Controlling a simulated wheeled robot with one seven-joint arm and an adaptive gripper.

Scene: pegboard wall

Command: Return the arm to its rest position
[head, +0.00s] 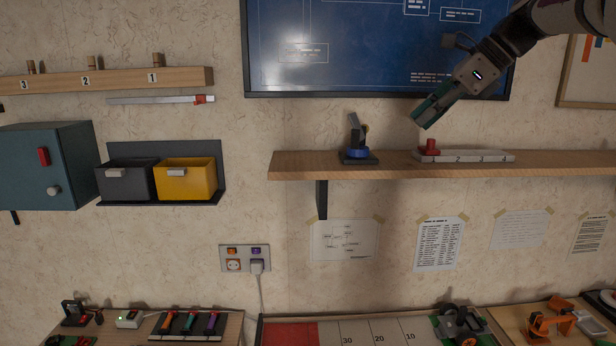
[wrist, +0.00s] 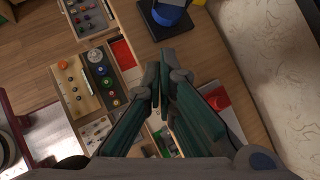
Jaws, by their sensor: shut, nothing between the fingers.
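My gripper (head: 424,117) is at the upper right of the head view, in front of the blue framed board and above the wall shelf (head: 300,166). Its green-padded fingers point down and left. In the wrist view the gripper (wrist: 163,55) has its fingertips together with nothing between them. It is apart from the shelf. A part of my arm runs off the top right corner of the head view.
The blue board (head: 330,50) hangs behind. Bins (head: 187,180), a cabinet (head: 45,165) and a peg rail (head: 185,79) are left. Crowded tabletops lie below.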

